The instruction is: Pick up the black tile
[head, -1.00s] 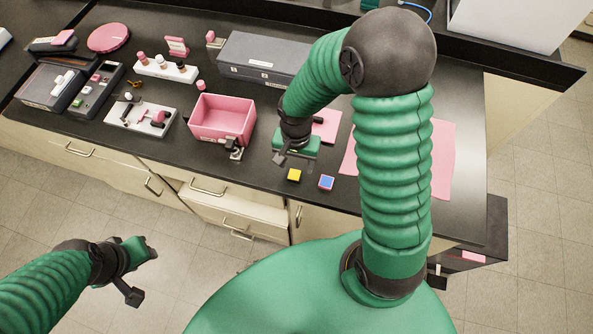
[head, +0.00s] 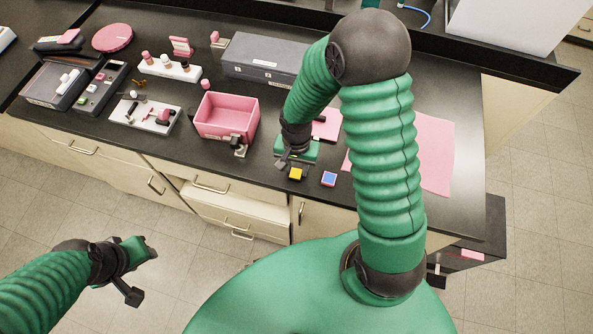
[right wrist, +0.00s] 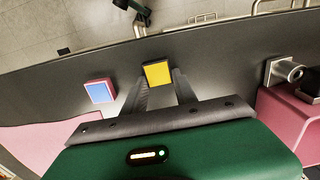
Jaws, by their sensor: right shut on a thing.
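The black tile (head: 296,174), dark-edged with a yellow top face, lies near the front edge of the dark bench. In the right wrist view the tile (right wrist: 158,73) sits between the two fingertips of my right gripper (right wrist: 159,78), which is shut on it. In the head view my right gripper (head: 297,169) is low over the bench, its fingers partly hidden by its own body. The tile appears at bench level; I cannot tell any gap below it. My left gripper (head: 146,249) hangs in front of the bench, away from the objects; its jaw opening is unclear.
A blue-topped tile with pink edges (head: 329,179) lies just right of the black tile. A pink bin (head: 227,131) stands to the left. A pink sheet (head: 436,150) lies at right. A grey case (head: 261,57) is behind. An open drawer (head: 234,208) juts out below.

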